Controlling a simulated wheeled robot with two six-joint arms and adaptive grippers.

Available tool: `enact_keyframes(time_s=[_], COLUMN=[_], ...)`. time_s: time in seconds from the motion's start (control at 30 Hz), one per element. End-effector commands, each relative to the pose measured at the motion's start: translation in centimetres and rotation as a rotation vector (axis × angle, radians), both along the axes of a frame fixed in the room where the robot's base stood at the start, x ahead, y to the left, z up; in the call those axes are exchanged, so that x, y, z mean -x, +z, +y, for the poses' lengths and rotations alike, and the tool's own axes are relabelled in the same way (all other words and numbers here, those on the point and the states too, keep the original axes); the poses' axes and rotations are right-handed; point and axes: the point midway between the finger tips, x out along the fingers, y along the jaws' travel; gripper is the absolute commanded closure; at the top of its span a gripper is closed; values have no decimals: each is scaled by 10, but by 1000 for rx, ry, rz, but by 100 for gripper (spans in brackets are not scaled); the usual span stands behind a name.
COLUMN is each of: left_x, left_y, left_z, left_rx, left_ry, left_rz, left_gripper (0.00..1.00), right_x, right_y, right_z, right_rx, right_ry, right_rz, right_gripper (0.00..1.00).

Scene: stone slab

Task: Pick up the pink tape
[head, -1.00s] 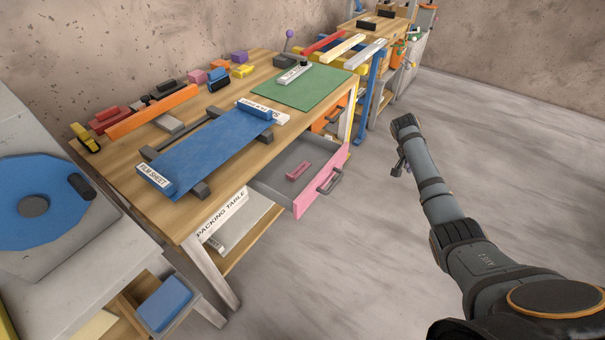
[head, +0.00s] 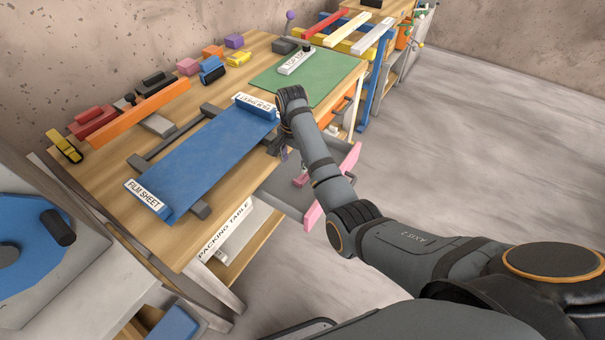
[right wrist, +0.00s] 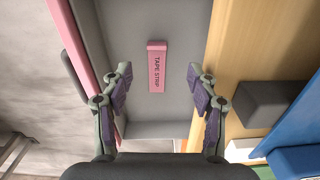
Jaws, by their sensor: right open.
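The pink tape (right wrist: 157,67), a flat strip labelled "TAPE STRIP", lies on the grey floor of the pulled-out drawer (right wrist: 173,130). In the head view, a small part of the tape (head: 301,180) shows, the rest hidden behind my right arm. My right gripper (head: 280,153) is over the drawer, its fingers pointing down. In the right wrist view, my right gripper (right wrist: 158,82) is open and empty, with the tape between and beyond its fingertips, apart from both. My left gripper is not in view.
The drawer's pink front (head: 348,160) borders it on the right. The wooden packing table (head: 110,178) carries a blue film sheet (head: 205,150), a green mat (head: 322,82) and several small blocks. Open floor (head: 450,150) lies to the right.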

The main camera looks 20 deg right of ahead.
Motion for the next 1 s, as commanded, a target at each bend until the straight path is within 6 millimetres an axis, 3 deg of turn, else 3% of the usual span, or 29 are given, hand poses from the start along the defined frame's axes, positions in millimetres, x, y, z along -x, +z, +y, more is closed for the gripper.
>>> enact_keyframes(time_s=[0.03,0.13,0.23,0.4,0.47,0.7,1.0], left_x=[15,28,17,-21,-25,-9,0], left_y=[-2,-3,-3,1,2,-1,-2], left_z=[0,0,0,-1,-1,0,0], left_rx=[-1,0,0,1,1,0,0], left_ry=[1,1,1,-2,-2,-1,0], left_rz=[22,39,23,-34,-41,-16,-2], left_gripper=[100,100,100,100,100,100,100], right_x=[1,1,1,1,2,5,5], right_y=[-10,-29,-41,-47,-51,-91,-98], right_z=[-1,-1,-1,-1,-2,-8,-8], right_rx=[1,1,1,1,1,1,1], right_ry=[0,-1,-1,-1,-1,-1,-1], right_rz=[4,5,3,2,3,3,1], right_gripper=[41,41,41,41,41,41,41])
